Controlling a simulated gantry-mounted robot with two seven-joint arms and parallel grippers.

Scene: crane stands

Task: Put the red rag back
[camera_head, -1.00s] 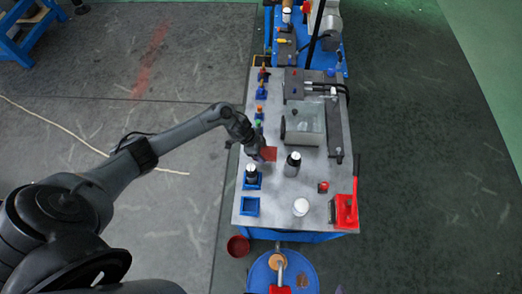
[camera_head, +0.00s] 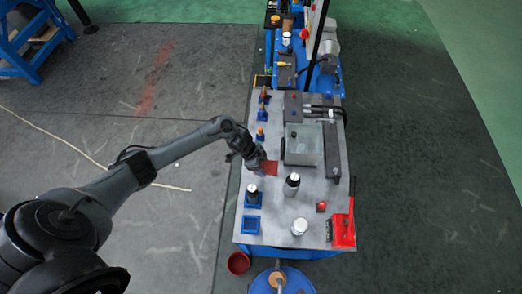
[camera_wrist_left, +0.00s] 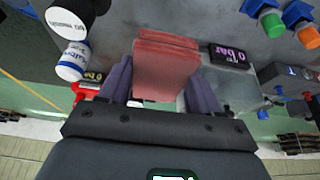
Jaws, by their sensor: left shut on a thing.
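The red rag (camera_head: 269,167) is held by my left gripper (camera_head: 261,162) over the left-middle part of the grey table (camera_head: 272,215). In the left wrist view the rag (camera_wrist_left: 165,66) sits folded between the two fingers, which are shut on it. Whether its lower edge touches the table I cannot tell. My right gripper is not in view.
A black-and-white bottle (camera_head: 291,184) stands just right of the rag. Another bottle (camera_head: 253,194) stands in a blue holder, near an empty blue square holder (camera_head: 251,225). A grey tank (camera_head: 303,146) lies beyond; a white-topped container (camera_head: 299,226) and red tray (camera_head: 342,232) are in front.

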